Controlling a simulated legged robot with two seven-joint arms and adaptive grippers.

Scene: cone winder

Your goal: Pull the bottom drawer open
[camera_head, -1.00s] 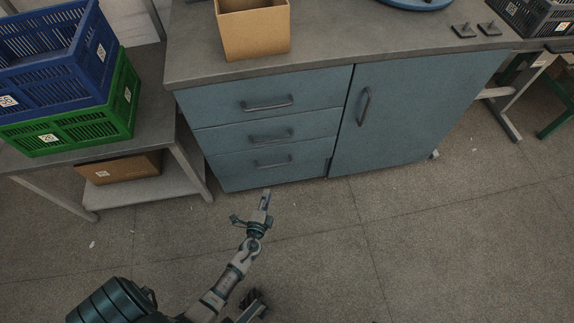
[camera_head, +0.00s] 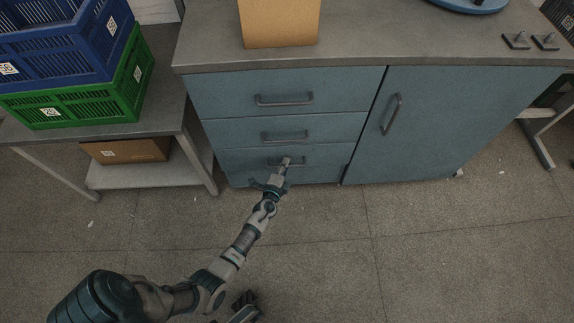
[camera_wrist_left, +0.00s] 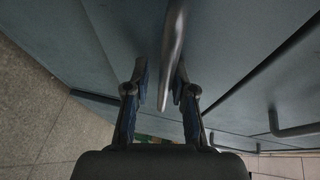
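The bottom drawer (camera_head: 236,166) is the lowest of three blue-grey drawers in the cabinet, and its front sits flush with the others. Its bar handle (camera_head: 300,161) is partly hidden by my left gripper (camera_head: 286,163), which is at the drawer front. In the left wrist view, the handle bar (camera_wrist_left: 172,45) runs between the two fingers of my left gripper (camera_wrist_left: 160,78). The fingers are apart, with gaps to the bar. A dark part, perhaps my right gripper (camera_head: 243,303), shows small at the bottom edge of the head view; its fingers are unclear.
The middle drawer handle (camera_head: 285,136) and top drawer handle (camera_head: 284,99) are above. A cabinet door (camera_head: 440,120) is to the right. A side table with a green crate (camera_head: 90,105) stands left. The floor (camera_head: 400,250) before the cabinet is clear.

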